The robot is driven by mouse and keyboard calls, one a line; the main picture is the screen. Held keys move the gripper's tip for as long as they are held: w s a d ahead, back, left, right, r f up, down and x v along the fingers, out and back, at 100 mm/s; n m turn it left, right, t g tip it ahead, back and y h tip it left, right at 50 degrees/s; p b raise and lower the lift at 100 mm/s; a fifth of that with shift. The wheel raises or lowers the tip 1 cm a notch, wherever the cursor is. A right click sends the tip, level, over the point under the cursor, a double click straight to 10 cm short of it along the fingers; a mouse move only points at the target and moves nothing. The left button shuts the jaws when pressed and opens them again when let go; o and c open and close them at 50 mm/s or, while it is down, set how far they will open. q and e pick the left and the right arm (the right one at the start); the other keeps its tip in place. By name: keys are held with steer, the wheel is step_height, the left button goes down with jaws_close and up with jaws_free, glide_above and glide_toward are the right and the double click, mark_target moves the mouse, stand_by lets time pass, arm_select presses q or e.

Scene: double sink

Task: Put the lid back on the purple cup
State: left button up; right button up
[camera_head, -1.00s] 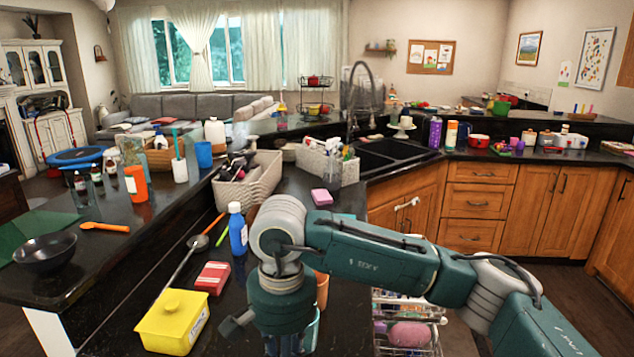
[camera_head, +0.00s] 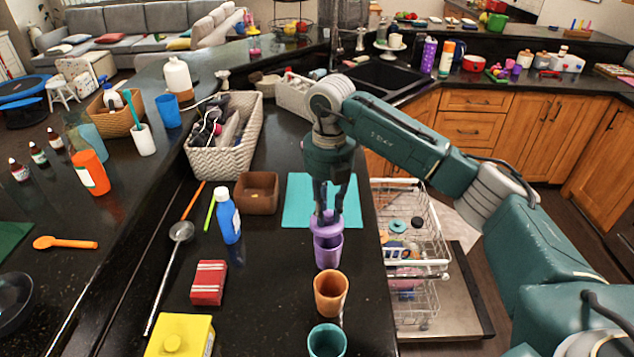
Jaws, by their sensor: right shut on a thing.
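The purple cup (camera_head: 328,256) stands on the dark counter in front of a teal mat. My right gripper (camera_head: 326,212) points down above the cup and is shut on the purple lid (camera_head: 326,231). The lid is over the cup's mouth and hides part of its rim. I cannot tell whether the lid rests on the rim or is just above it. My left gripper is not in view.
An orange cup (camera_head: 330,293) and a teal cup (camera_head: 326,342) stand in front of the purple cup. A brown bowl (camera_head: 256,193), blue bottle (camera_head: 228,216) and red box (camera_head: 208,283) are to the left. An open dishwasher rack (camera_head: 420,262) is at the right.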

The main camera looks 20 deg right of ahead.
mark_target(329, 226)
steer(key=shift+w+d+m, duration=0.35)
steer(key=shift+d+m, duration=0.05)
steer(key=shift+m, duration=0.3)
steer(key=shift+s+f+b, duration=0.35)
steer(key=shift+s+b, duration=0.05)
steer(key=shift+b, duration=0.05)
steer(key=f, duration=0.1)
steer(key=f+b, duration=0.2)
steer(key=shift+w+f, duration=0.25)
steer(key=shift+f, duration=0.05)
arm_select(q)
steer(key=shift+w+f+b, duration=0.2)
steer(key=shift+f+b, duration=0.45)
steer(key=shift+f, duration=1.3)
arm_select(e)
steer(key=shift+f, duration=0.85)
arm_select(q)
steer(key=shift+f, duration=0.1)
arm_select(e)
steer(key=shift+f, duration=0.1)
steer(key=o, duration=1.4)
steer(key=shift+s, duration=0.1)
